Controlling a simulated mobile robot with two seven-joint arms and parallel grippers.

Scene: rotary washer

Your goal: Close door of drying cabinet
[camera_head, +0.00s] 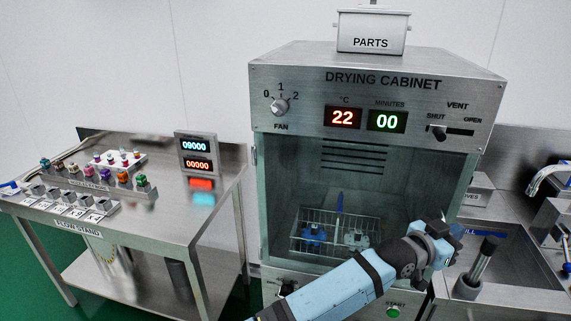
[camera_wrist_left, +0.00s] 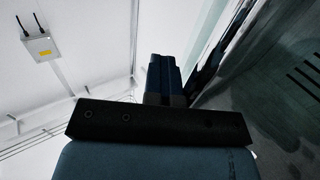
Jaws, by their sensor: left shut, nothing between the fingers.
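The drying cabinet (camera_head: 380,93) stands in the middle of the head view. Greenish glass, which looks like its door (camera_head: 290,180), covers the front opening, with a hinge at the left edge. I cannot tell whether the door sits fully flush. My left gripper (camera_head: 447,236) is shut and empty, near the lower right of the opening. In the left wrist view its dark blue fingers (camera_wrist_left: 164,75) are together, beside a tinted glass surface (camera_wrist_left: 275,110) with slots visible through it. I cannot tell whether they touch it. My right gripper is in neither view.
A wire rack (camera_head: 305,240) with blue and white pieces is inside the cabinet. A PARTS box (camera_head: 371,32) is on top. The flow stand (camera_head: 165,165) is left. At right are a sink counter (camera_head: 500,204) and a cup with a black-handled tool (camera_head: 467,288).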

